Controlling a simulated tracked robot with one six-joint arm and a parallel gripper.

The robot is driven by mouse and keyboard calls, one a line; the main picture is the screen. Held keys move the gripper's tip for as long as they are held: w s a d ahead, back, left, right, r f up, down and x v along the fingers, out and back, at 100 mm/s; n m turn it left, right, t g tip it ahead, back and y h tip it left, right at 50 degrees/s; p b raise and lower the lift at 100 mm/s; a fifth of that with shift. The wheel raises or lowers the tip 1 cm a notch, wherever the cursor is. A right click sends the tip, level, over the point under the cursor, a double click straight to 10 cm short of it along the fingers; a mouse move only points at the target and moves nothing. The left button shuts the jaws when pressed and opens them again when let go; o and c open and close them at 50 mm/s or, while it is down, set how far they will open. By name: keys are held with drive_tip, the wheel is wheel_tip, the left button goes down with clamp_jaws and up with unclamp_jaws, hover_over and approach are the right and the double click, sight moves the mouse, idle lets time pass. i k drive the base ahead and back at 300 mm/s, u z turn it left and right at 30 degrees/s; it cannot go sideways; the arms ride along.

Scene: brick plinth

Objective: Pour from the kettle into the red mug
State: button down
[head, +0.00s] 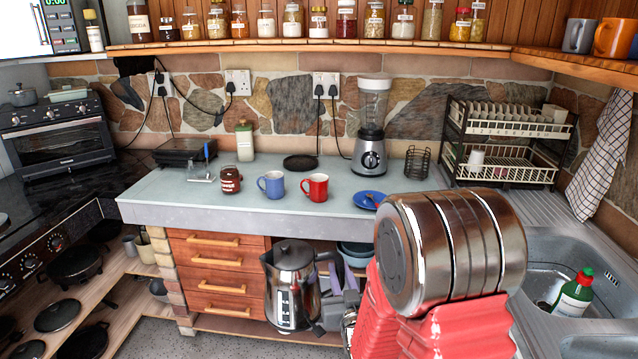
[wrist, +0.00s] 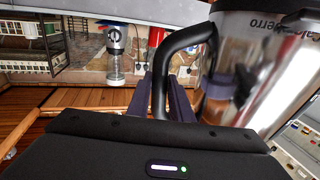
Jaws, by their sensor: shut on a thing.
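The kettle (head: 290,283) is shiny steel with a black handle and hangs upright in front of the drawers, on the near side of the counter. My gripper (head: 335,290) is shut on its handle, at the kettle's right. In the wrist view my gripper's purple fingers (wrist: 163,88) close around the black handle (wrist: 188,38), and the steel body (wrist: 270,75) fills the right side. The red mug (head: 316,188) stands upright on the counter, right of a blue mug (head: 271,185). The red mug also shows partly in the wrist view (wrist: 155,37). Its inside is too small to read.
A brown jar (head: 230,180) stands left of the blue mug. A blender (head: 371,150) and a blue plate (head: 368,201) stand right of the red mug. The counter edge (head: 230,217) lies between kettle and mugs. A sink (head: 550,265) with a green bottle is at right.

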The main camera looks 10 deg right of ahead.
sight(314, 188)
drive_tip(key=k, duration=0.85)
drive_tip(key=u, duration=0.25)
drive_tip(key=i, duration=0.6)
drive_tip(key=u, duration=0.8)
drive_tip(key=i, duration=0.9)
